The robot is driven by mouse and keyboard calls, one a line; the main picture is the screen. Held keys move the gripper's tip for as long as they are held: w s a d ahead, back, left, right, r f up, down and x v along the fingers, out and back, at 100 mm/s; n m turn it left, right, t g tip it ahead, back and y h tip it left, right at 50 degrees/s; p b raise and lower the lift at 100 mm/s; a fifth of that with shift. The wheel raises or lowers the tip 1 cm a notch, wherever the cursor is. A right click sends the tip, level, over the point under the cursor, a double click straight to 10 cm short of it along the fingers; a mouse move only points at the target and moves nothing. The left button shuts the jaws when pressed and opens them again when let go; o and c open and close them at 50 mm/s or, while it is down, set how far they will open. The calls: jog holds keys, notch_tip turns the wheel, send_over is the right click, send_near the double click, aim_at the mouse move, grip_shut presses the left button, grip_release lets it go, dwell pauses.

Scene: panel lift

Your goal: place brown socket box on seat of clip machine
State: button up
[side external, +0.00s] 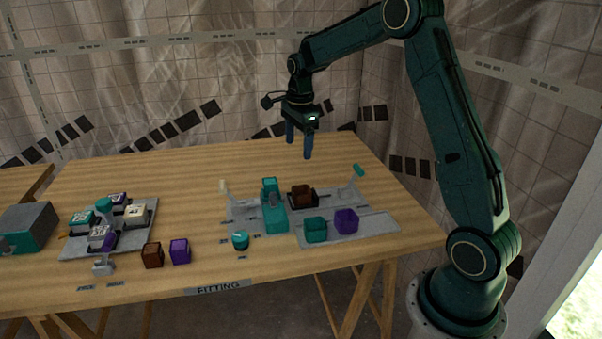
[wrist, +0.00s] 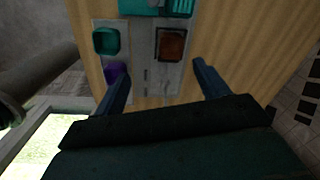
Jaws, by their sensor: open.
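A brown socket box (side external: 303,192) sits in a dark square seat on the grey plate, beside the teal clip machine (side external: 274,215). The wrist view also shows this brown box (wrist: 171,44), with a dark rim around it. A second brown box (side external: 152,256) stands on the table at the front left, next to a purple one. My gripper (side external: 298,146) is open and empty, above and behind the seated box. In the wrist view its fingers (wrist: 161,72) are spread, with nothing between them. Whether the box is fully down in the seat is too small to tell.
A teal box (side external: 315,230) and a purple box (side external: 346,221) stand on a grey tray in front. A teal cup (side external: 240,241) stands left of it. A grey fixture (side external: 140,240) with several switch-like parts is at left. The back of the table is clear.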

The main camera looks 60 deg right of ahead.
jog(key=s+a+r+n+t, duration=0.1)
jog(key=s+a+r+n, duration=0.5)
jog(key=a+r, duration=0.2)
jog(key=s+a+r+n+t, duration=0.1)
jog(key=s+a+n+t, duration=0.1)
jog(key=s+a+n, duration=0.4)
jog(key=s+a+r+n+t, duration=0.1)
jog(key=s+a+n, duration=0.5)
jog(key=s+n, duration=0.5)
jog(key=s, duration=0.5)
jog(key=shift+r+t, duration=0.4)
